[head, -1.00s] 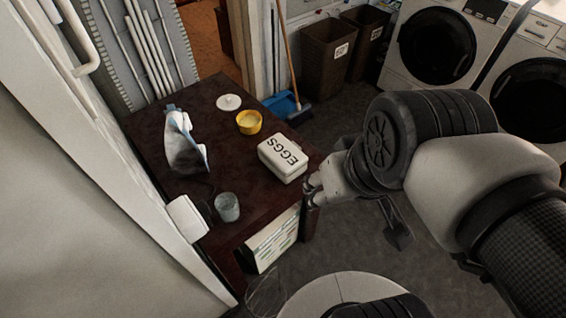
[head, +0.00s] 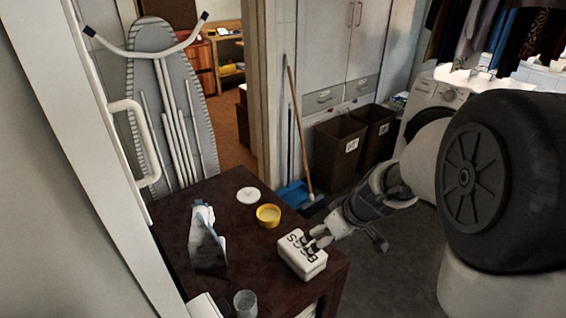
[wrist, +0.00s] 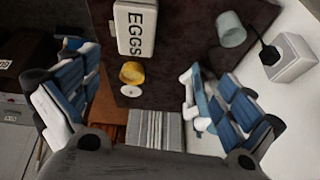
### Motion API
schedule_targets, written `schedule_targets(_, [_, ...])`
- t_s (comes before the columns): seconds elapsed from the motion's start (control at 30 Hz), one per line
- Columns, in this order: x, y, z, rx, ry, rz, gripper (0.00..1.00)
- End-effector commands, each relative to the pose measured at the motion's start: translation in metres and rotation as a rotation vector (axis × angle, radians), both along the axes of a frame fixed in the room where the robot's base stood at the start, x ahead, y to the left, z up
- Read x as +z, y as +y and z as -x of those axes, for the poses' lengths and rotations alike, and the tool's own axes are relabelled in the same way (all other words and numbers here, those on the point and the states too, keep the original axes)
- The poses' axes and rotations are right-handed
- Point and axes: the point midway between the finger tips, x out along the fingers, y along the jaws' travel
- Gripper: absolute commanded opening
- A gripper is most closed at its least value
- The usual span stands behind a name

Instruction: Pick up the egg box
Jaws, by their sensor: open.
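The egg box (head: 301,258) is a white box with rounded edges and black EGGS lettering on its lid. It rests on the dark wooden table near its right edge. In the wrist view the egg box (wrist: 135,28) shows at the top, left of centre, beyond the fingertips. My gripper (head: 320,237) is at the far right side of the box in the head view, very close to it; I cannot tell whether it touches. In the wrist view my gripper (wrist: 150,95) has its two blue-padded fingers spread wide, with nothing held between them.
On the dark table (head: 240,265) are a yellow bowl (head: 268,215), a white lid (head: 248,195), a white-and-blue upright item (head: 207,240) and a glass (head: 245,303). A broom (head: 300,140) and brown bins (head: 340,147) stand behind. A wall panel borders the left.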

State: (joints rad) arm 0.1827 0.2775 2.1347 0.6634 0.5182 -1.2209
Motion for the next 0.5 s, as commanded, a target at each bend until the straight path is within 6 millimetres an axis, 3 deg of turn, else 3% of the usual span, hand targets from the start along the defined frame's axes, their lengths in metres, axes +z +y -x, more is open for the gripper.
schedule_targets(0.03, [-0.019,-0.008,-0.01,0.01,0.008,0.005,1.0])
schedule_targets(0.2, [-0.072,-0.031,-0.034,0.053,0.003,0.039,1.0])
schedule_targets(0.3, [-0.093,-0.04,-0.041,0.071,0.001,0.056,1.0])
schedule_targets(0.5, [-0.116,-0.045,-0.046,0.084,0.001,0.07,1.0])
